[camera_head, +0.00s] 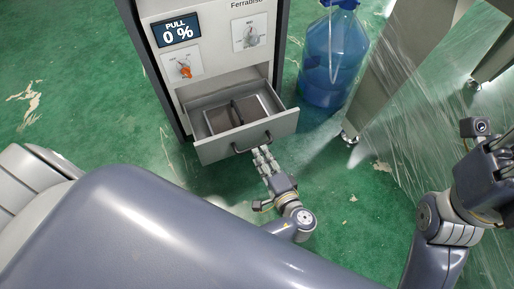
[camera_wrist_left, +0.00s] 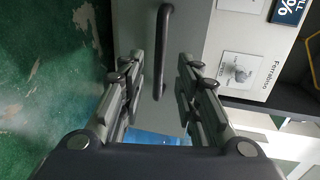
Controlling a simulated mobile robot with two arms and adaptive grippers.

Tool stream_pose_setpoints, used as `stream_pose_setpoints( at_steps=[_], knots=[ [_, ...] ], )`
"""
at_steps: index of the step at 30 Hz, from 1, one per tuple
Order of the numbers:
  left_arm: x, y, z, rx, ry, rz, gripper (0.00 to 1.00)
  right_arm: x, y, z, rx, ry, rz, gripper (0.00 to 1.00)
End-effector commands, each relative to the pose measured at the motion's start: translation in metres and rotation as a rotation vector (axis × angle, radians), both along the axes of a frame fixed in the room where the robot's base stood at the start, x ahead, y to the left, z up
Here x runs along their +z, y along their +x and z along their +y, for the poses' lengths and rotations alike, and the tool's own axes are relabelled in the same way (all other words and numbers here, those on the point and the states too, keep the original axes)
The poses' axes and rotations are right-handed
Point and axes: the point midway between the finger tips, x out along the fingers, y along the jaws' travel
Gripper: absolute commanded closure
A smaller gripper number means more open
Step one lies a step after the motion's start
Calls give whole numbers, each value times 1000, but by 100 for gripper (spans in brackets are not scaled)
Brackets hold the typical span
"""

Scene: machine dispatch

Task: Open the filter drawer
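The filter drawer (camera_head: 215,142) is pulled partly out of the machine (camera_head: 205,45). A flat framed filter (camera_head: 222,116) with a dark handle lies inside it. The dark drawer handle (camera_head: 240,151) is a bar on the drawer front; it also shows in the left wrist view (camera_wrist_left: 163,45). My left gripper (camera_head: 262,154) is at the handle, in front of the drawer. In the left wrist view its fingers (camera_wrist_left: 156,72) are apart, with the handle in the gap between them and no clear contact. My right gripper (camera_head: 497,148) is at the right edge, partly cut off; its fingers are unclear.
The machine front has a display reading "PULL 0 %" (camera_head: 176,30), an orange knob (camera_head: 184,71) and a grey dial (camera_head: 249,33). A blue water bottle (camera_head: 329,65) stands right of the machine. A metal leg (camera_head: 395,65) and clear plastic sheeting (camera_head: 425,105) are further right.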

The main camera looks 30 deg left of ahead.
Motion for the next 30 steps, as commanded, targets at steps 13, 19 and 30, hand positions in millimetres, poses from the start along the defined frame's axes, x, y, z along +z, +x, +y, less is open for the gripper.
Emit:
stream_pose_setpoints(
  at_steps=[13,19,30],
  knots=[
    [12,-37,-43,0,-1,-1,69,0,0,0,0,0,-1,70],
    [13,-37,-44,0,0,-1,69,0,0,0,0,0,-1,70],
    [12,-37,-44,-2,-3,-1,69,0,0,0,0,0,-1,70]
  ],
)
